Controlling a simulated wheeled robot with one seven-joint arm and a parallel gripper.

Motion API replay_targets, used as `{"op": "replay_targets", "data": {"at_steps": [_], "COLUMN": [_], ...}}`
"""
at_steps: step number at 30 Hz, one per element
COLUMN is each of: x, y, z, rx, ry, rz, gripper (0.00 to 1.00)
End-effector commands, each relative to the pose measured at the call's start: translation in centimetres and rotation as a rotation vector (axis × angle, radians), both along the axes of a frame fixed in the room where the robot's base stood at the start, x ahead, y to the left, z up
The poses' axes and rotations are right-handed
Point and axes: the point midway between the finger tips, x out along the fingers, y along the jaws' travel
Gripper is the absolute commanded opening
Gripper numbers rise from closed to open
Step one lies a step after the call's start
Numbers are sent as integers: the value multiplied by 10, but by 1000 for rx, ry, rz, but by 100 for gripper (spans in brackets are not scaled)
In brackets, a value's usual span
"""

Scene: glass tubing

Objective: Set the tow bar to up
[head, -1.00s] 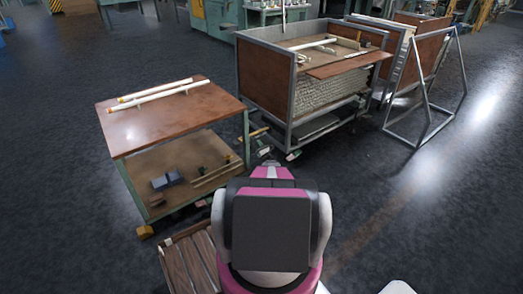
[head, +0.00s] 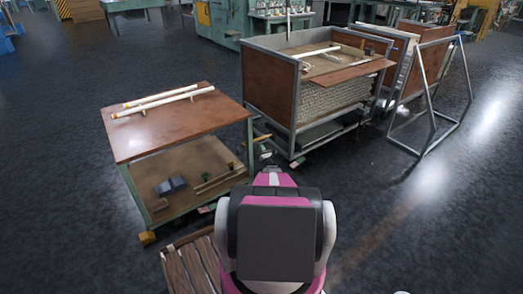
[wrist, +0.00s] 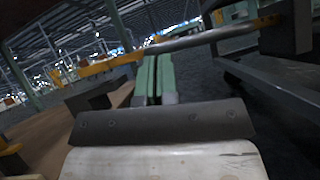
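In the wrist view, my gripper (wrist: 156,75) shows as two green fingers side by side with only a thin gap between them. It looks shut with nothing between the fingers. A grey bar with orange-yellow parts, probably the tow bar (wrist: 212,35), crosses just at the fingertips, sloping up to the right. I cannot tell whether the fingertips touch it.
A low table (head: 133,148) with white tubes (head: 165,98) stands to the left. A metal-framed crate cart (head: 268,84) stands ahead, with a metal A-frame rack (head: 432,142) to its right. A slatted wooden pallet (head: 177,277) lies at my lower left.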

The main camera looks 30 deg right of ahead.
Motion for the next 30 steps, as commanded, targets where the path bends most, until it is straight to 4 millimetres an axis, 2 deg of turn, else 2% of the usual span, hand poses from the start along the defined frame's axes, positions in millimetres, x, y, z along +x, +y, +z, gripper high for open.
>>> {"op": "replay_targets", "data": {"at_steps": [3,9,14,23,30], "x": [-1,0,-1,1,3], "y": [2,0,-2,-19,-40], "z": [11,32,56,95,122], "rx": [93,94,245,529,756], "ry": [5,5,17,40,57], "rz": [-1,-1,0,-1,-1], "gripper": [0,0,0,0,0]}}
